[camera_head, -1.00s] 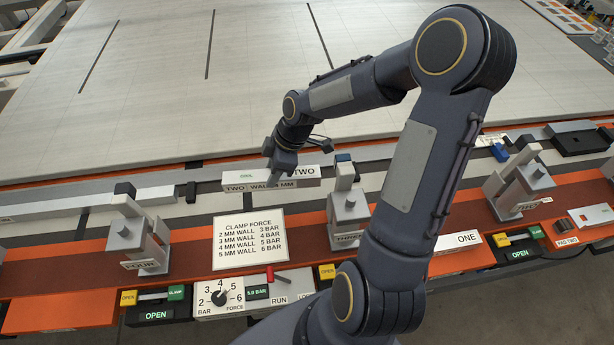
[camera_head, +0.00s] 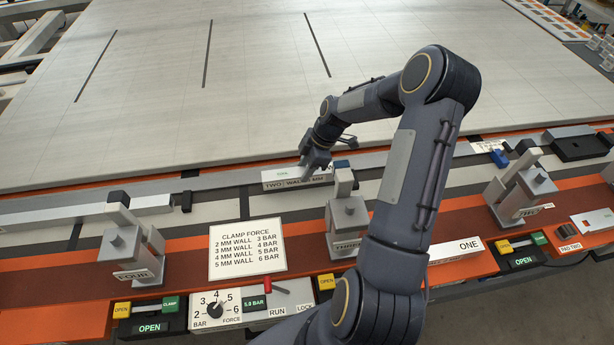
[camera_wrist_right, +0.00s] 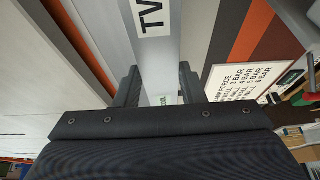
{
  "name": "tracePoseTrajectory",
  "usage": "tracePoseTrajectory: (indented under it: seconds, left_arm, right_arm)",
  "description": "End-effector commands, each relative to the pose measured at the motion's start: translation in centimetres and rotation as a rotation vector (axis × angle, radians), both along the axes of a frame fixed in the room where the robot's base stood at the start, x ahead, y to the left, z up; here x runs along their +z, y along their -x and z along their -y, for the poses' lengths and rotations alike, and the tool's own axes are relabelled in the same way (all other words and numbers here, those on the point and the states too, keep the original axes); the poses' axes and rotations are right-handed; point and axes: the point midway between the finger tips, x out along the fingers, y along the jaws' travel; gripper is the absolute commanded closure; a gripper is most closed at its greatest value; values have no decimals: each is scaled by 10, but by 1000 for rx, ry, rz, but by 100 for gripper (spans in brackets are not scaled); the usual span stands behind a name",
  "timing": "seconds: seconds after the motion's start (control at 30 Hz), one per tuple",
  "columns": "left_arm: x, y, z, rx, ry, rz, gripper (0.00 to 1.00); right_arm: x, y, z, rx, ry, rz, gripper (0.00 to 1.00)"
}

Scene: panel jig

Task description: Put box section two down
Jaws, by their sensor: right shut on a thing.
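Box section two (camera_head: 282,179) is a white bar with the label "TWO / WALL 5 MM" on its front side, at the rear rail behind clamp three. My right gripper (camera_head: 312,170) is above its right part and shut on it. In the right wrist view the two dark fingers (camera_wrist_right: 157,88) stand on either side of the pale bar (camera_wrist_right: 157,60), with part of the "TWO" label showing. Whether the bar's underside touches the rail is hidden. My left gripper is not in view.
Clamp three (camera_head: 347,222) stands just in front of the bar. Clamp four (camera_head: 135,245) is at the left and another clamp (camera_head: 520,190) at the right. The large pale panel (camera_head: 200,90) lies behind.

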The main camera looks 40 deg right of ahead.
Motion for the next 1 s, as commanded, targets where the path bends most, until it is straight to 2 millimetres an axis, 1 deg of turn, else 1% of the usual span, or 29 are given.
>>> tracePoseTrajectory:
  seconds: [0.1, 0.23, 0.3, 0.5, 0.63, 0.67, 0.7, 0.8, 1.0]
  left_arm:
    - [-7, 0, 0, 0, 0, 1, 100]
    - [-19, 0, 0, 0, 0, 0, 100]
    - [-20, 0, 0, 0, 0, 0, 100]
    - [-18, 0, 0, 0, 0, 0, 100]
    - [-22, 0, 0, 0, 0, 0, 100]
    - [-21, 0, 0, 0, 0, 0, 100]
    - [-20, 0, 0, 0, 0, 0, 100]
    - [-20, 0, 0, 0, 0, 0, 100]
    - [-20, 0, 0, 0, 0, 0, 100]
  right_arm:
    - [-15, -1, 7, -1, -1, -1, 95]
    - [-36, -1, 6, 0, -1, -2, 95]
    - [-39, -1, 6, -1, 0, 0, 95]
    - [-37, -1, 6, -1, 0, 0, 95]
    - [-41, -1, 6, -1, 0, 0, 95]
    - [-40, -1, 6, -1, 0, -2, 61]
    - [-40, -1, 6, -1, 0, -2, 56]
    - [-40, -1, 6, -1, 0, -2, 43]
    - [-40, -1, 6, -1, -1, -1, 42]
